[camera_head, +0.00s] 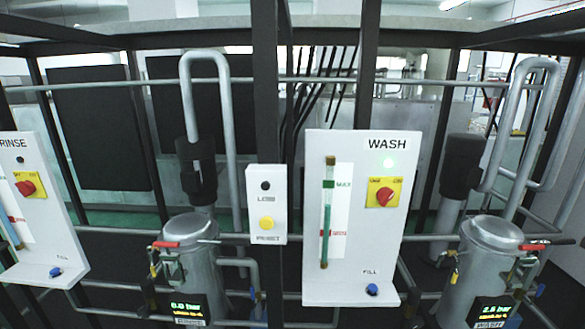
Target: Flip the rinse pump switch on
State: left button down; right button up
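The RINSE panel (50,235) is a white board at the left edge, partly cut off by the frame. Its switch (26,187) is a red rotary knob on a yellow plate. The lamp (20,159) above the switch looks dark. The display (188,309) below the left canister reads about 0.0 bar. Neither of my grippers is in view.
Metal canisters (190,260) with red-handled valves and pipes stand beside the panels.

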aim_at(27, 188)
jog(key=u, duration=1.7)
